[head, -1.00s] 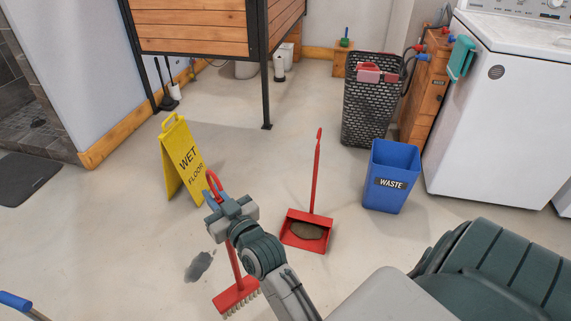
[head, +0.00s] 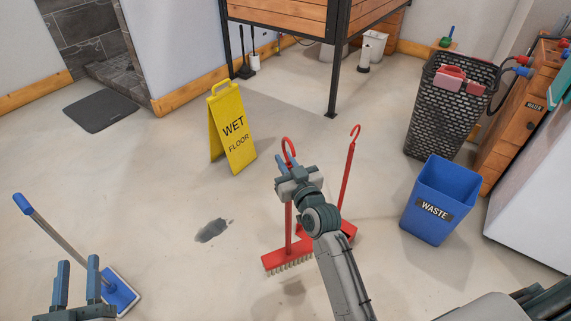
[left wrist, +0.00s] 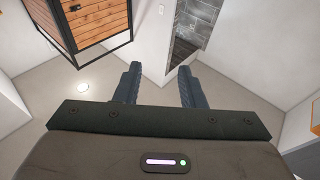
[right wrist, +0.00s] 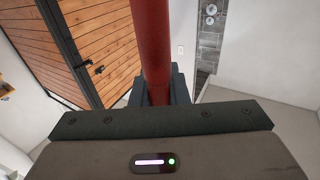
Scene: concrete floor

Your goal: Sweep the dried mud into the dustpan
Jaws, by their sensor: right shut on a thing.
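My right gripper (head: 299,183) is shut on the red handle of a broom (head: 288,226), held upright; the handle (right wrist: 153,50) also fills the middle of the right wrist view. The broom's red bristle head (head: 285,259) is at the floor, just in front of the red dustpan (head: 349,230). The dustpan's hooked handle (head: 347,175) stands up behind my right arm. My arm and the broom hide much of the pan, and I cannot make out dried mud in it now. My left gripper (head: 77,280) is open and empty, at the lower left; its fingers are apart in the left wrist view (left wrist: 155,85).
A dark grey patch (head: 213,231) is on the floor left of the broom. A blue mop (head: 121,290) is beside my left gripper. A yellow wet-floor sign (head: 232,128), blue waste bin (head: 440,200) and black basket (head: 446,108) stand around. Floor on the left is mostly clear.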

